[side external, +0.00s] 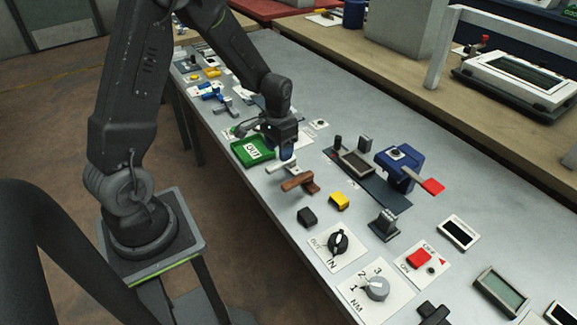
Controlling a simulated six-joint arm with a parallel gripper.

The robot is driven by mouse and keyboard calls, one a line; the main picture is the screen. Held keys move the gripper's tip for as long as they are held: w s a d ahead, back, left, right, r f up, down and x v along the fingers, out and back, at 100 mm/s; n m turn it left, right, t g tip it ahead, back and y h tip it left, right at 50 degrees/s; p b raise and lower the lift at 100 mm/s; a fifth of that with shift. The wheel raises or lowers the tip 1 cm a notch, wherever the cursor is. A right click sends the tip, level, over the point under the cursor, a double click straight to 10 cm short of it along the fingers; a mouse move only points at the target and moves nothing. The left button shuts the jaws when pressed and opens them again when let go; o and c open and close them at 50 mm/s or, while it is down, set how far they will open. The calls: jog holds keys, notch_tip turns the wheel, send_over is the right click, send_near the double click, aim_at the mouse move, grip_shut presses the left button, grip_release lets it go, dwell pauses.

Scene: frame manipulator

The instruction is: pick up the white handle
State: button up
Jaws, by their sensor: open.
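The white handle (283,168) lies on the grey metal table (235,90), just behind a brown handle (298,182). My gripper (286,155) points down right above or beside the white handle, at the right edge of a green box (253,150) with a white label. The jaws are open. The fingers are small and dark here, and I cannot tell whether they touch the white handle or stand around it. Part of the white handle's far end is hidden by the gripper.
A black block (307,217) and a yellow block (339,201) stand in front. A blue vice-like device (397,168) with a red lever is to the right. Dial panels (338,243) and a dark tray (357,163) are nearby. Behind the tray the table is fairly clear.

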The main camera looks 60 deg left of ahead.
aim_at(282, 168)
jog(key=shift+d+f, duration=0.1)
jog(key=shift+f, duration=2.7)
grip_shut()
